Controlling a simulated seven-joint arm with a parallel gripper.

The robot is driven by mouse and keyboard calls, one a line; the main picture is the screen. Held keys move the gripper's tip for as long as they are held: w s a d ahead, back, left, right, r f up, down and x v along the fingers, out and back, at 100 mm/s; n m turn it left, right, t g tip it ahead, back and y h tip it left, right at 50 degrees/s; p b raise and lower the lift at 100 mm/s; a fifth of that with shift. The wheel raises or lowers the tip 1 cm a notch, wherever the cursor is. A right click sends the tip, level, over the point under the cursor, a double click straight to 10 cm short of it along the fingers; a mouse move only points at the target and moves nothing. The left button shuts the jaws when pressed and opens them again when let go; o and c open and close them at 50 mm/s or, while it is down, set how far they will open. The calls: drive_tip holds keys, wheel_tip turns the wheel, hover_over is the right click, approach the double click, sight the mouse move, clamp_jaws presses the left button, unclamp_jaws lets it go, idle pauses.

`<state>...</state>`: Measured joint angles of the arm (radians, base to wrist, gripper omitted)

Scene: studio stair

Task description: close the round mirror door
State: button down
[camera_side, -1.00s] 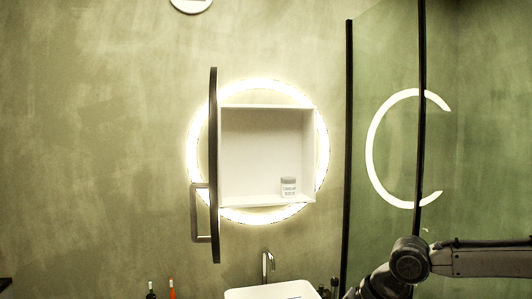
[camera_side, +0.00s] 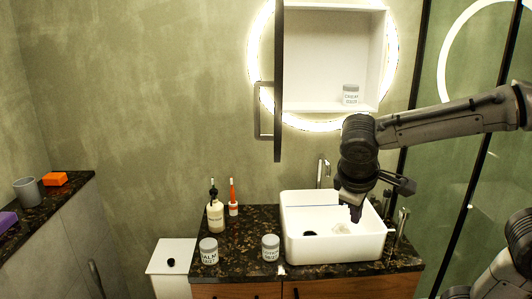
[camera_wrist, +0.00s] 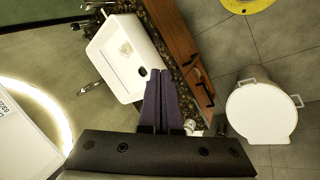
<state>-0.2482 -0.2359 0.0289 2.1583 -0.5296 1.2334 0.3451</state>
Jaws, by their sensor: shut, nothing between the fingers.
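The round mirror door (camera_side: 279,80) stands open in the side view, seen edge-on as a dark upright strip at the left side of the lit cabinet (camera_side: 330,52). Its bar handle (camera_side: 261,112) sticks out to the left near its lower end; the door's top is cut off by the frame. My gripper (camera_side: 355,213) points down over the sink, right of and below the door, apart from it. In the wrist view the gripper (camera_wrist: 160,75) is shut and empty. I cannot make out the door in the wrist view.
A jar (camera_side: 350,94) stands in the cabinet. The sink (camera_side: 334,245), a pump bottle (camera_side: 215,214) and two jars (camera_side: 208,251) (camera_side: 270,247) are on the dark counter. A glass screen stands at right. The wall left of the door is clear.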

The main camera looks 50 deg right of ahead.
drive_tip(key=w+a+r+n+t+h, duration=0.25)
drive_tip(key=w+a+h, duration=0.35)
drive_tip(key=w, duration=0.5)
drive_tip(key=w+a+r+n+t+h, duration=0.2)
drive_tip(key=w+a+r+t+h, duration=0.4)
drive_tip(key=w, duration=0.5)
drive_tip(key=w+d+f+g+y, duration=0.1)
drive_tip(key=d+g, duration=0.1)
drive_tip(key=d, duration=0.8)
drive_tip(key=shift+w+f, duration=0.35)
drive_tip(key=shift+f, duration=0.05)
drive_tip(key=shift+d, duration=0.1)
